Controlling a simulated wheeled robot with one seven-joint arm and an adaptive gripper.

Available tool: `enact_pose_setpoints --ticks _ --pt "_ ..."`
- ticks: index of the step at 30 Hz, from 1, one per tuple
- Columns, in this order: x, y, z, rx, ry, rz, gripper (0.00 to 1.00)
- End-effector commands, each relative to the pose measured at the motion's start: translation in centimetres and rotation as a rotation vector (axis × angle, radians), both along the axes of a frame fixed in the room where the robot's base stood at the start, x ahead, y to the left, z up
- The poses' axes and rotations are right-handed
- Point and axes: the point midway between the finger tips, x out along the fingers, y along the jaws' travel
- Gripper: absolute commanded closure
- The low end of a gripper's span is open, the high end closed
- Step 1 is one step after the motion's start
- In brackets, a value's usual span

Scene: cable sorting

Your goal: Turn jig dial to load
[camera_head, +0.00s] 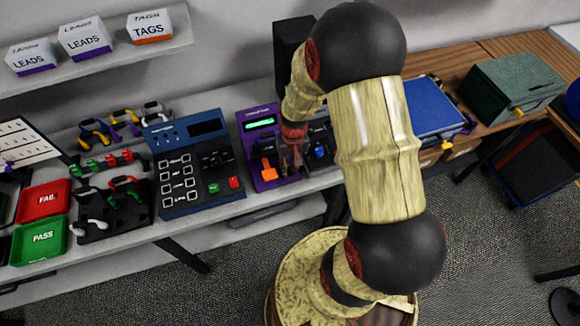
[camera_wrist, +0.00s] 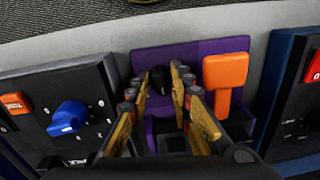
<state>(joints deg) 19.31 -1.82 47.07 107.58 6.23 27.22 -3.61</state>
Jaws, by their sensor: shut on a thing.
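The purple jig (camera_head: 256,146) stands on the bench in the head view, with a green lit display and an orange lever (camera_head: 268,170). In the wrist view the jig's purple body (camera_wrist: 217,48) lies ahead of my gripper, with the orange lever (camera_wrist: 226,72) right of the fingers. A small black knob, the jig dial (camera_wrist: 159,80), sits between my fingertips. My gripper (camera_wrist: 163,74) is shut on it, and the fingers hide part of it. In the head view my gripper (camera_head: 293,160) is over the jig's right side. The dial's setting cannot be read.
A black panel with a blue knob (camera_wrist: 68,117) stands close beside the jig. A blue tester with keys (camera_head: 192,165) is on its other side. Farther left are a red FAIL tray (camera_head: 42,202), a green PASS tray (camera_head: 38,241) and several cables.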

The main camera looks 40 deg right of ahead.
Motion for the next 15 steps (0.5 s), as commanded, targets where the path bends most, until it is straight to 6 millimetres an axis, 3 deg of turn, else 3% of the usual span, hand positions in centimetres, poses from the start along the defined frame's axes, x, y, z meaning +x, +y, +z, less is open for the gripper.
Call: enact_pose_setpoints --ticks 15 --pt "0.16 -0.01 0.04 -0.002 -0.002 0.461 1.0"
